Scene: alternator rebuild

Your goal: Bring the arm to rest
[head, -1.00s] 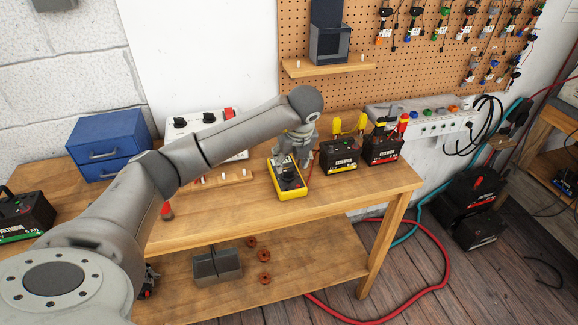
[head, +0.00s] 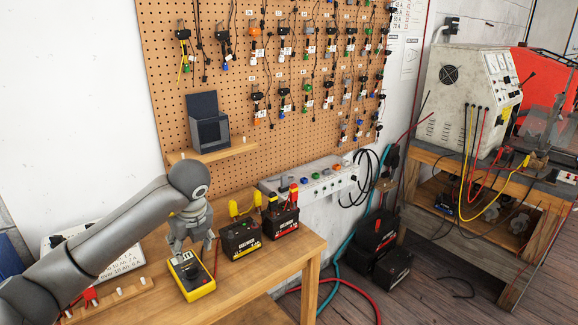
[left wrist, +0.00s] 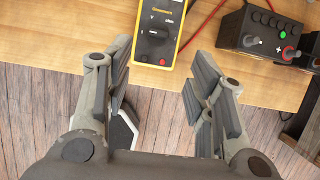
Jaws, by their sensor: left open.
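My left arm (head: 110,235) reaches in from the left of the head view. Its left gripper (head: 193,248) hangs over the wooden bench, close by a yellow multimeter (head: 197,290). In the left wrist view the left gripper (left wrist: 160,95) has its fingers wide apart with nothing between them. The multimeter (left wrist: 158,35) lies beyond the fingertips there, on the bench edge. My right gripper is in neither view.
Two black batteries (head: 241,240) (head: 281,221) stand right of the multimeter. A white power strip (head: 310,182) lies behind them. A pegboard (head: 300,110) of leads hangs on the wall. A second bench with a test machine (head: 470,90) stands at the right. Floor between is partly open.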

